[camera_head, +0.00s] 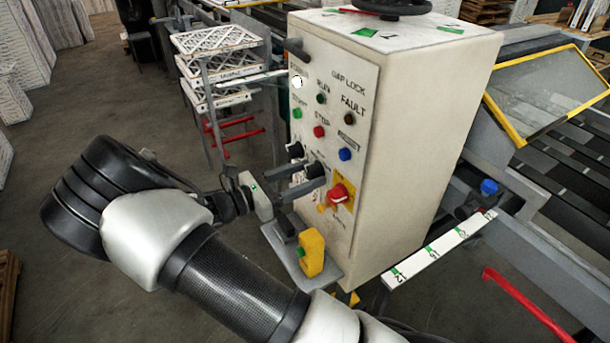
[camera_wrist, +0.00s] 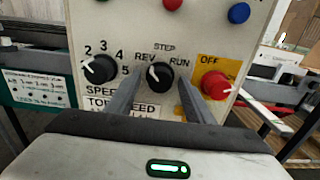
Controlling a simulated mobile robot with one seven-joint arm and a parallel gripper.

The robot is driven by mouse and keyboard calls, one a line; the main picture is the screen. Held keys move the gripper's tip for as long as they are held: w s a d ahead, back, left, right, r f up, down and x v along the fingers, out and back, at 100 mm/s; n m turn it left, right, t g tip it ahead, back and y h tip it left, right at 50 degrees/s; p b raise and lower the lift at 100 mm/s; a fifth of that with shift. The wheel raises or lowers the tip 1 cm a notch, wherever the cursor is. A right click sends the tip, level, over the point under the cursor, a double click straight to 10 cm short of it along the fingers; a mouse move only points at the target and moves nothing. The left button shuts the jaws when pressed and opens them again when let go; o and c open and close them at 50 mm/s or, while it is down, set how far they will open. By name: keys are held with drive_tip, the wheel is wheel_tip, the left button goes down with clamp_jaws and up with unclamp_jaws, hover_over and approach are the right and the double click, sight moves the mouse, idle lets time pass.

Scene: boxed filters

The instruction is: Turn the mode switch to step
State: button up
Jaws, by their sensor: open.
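The mode switch (camera_wrist: 160,76) is a black round knob on the pale control cabinet (camera_head: 420,130). STEP is printed above it, REV on its left and RUN on its right. Its white pointer line tilts up and left, toward REV. My gripper (camera_wrist: 161,88) is open, with one finger left of the knob and one right of it in the wrist view. I cannot tell whether either finger touches the knob. In the head view my gripper (camera_head: 312,178) reaches the cabinet's front face, and its fingers largely hide the mode switch.
A black speed knob (camera_wrist: 100,69) is close on the left. A red OFF switch (camera_wrist: 216,86) on a yellow plate is close on the right. Push buttons sit above. A small shelf with a yellow box (camera_head: 311,252) juts out below my gripper.

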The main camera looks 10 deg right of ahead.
drive_tip(key=c, duration=1)
drive_tip(key=shift+c, duration=0.2)
drive_tip(key=m+b, duration=0.1)
drive_tip(key=m, duration=0.3)
drive_tip(key=shift+m, duration=0.3)
drive_tip(key=shift+m+b, duration=0.6)
drive_tip(key=shift+m, duration=1.5)
drive_tip(key=shift+w, duration=0.1)
